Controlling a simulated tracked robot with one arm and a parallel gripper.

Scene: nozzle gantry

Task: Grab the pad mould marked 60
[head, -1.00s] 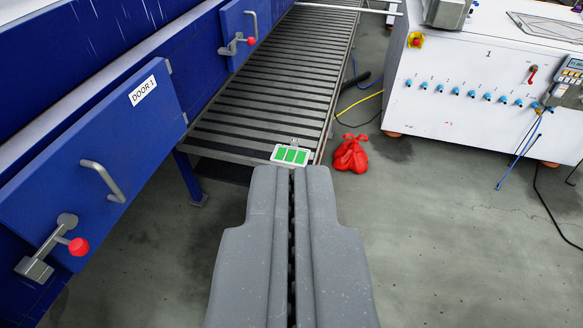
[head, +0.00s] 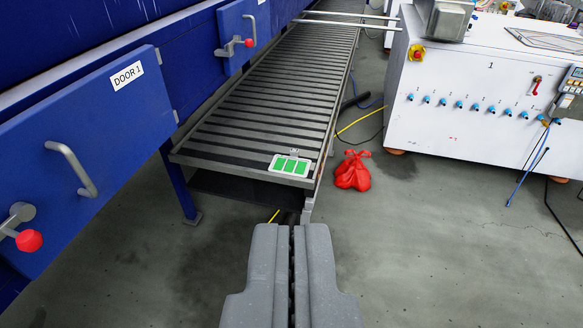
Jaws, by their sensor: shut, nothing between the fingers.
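A small white pad mould with green panels (head: 290,166) lies flat on the near end of the slatted conveyor (head: 255,105), close to its right edge. A small tag stands at its far edge; the mark on it looks like 30, but it is too small to be sure. I see no mould clearly marked 60. My gripper (head: 291,228) is shut and empty. In the picture it is below the mould, short of the conveyor's near end and apart from it.
Blue machine doors, one labelled DOOR 1 (head: 90,140), with handles and a red-knobbed latch (head: 29,240), line the left. A red bag (head: 353,171) lies on the floor right of the conveyor. A white cabinet (head: 480,90) with blue fittings stands at the right.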

